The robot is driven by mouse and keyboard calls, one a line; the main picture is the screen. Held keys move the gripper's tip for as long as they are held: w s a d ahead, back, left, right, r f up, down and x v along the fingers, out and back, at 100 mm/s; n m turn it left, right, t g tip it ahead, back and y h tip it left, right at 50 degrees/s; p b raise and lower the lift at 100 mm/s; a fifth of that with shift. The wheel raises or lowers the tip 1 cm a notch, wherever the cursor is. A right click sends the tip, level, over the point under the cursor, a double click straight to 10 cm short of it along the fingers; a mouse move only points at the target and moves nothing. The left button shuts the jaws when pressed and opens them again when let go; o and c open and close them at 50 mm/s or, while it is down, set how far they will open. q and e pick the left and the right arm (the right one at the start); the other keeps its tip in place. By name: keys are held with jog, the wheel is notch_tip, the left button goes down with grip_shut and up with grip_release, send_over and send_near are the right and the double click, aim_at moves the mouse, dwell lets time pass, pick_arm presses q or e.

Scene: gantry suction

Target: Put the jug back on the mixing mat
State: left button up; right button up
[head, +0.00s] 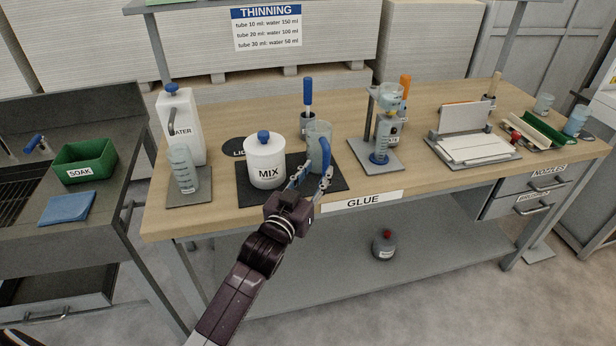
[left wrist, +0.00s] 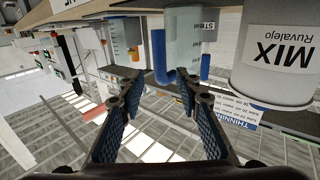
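The jug (head: 318,135) is a clear grey beaker with a blue handle (head: 325,155). It appears to stand upright on the right part of the black mixing mat (head: 335,180), right of the white MIX pot (head: 265,160). My left gripper (head: 311,178) is at the mat's front edge, close to the handle. In the left wrist view, which is upside down, my left gripper (left wrist: 160,90) has its fingers apart. The jug (left wrist: 184,42) shows just beyond the fingertips, its blue handle (left wrist: 160,58) in line with the gap. My right gripper is not in view.
A water canister (head: 190,125) and measuring cylinder (head: 182,165) stand left of the mat. A blue-handled tool (head: 308,90) stands behind the jug. A dispensing stand (head: 378,155) is to the right. The front strip by the GLUE label (head: 362,201) is clear.

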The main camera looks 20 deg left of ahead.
pick_arm(q)
jog(key=s+p, duration=0.1)
jog(key=s, duration=0.4)
jog(key=shift+a, duration=0.15)
jog(key=s+d+f+g, duration=0.1)
jog(key=s+f+g, duration=0.35)
jog(key=f, duration=0.85)
jog(key=s+d+f+m+g, duration=0.1)
jog(key=s+f, duration=0.6)
jog(key=f, duration=0.6)
jog(key=s+d+f+g, duration=0.1)
jog(key=s+f+g, duration=0.3)
jog(key=f, duration=1)
jog(key=s+a+f+g, duration=0.1)
jog(key=s+f, duration=0.5)
jog(key=s, duration=0.6)
jog(key=s+a+f+g, duration=0.2)
jog(key=s+f+g, duration=0.2)
jog(key=s+f, duration=0.3)
jog(key=s+a+f+g+y, duration=0.1)
jog(key=s+f, duration=0.6)
jog(key=s, duration=1)
jog(key=shift+s+a+m+g, duration=0.3)
jog(key=shift+s+a+g, duration=0.1)
jog(key=shift+a+g, duration=0.35)
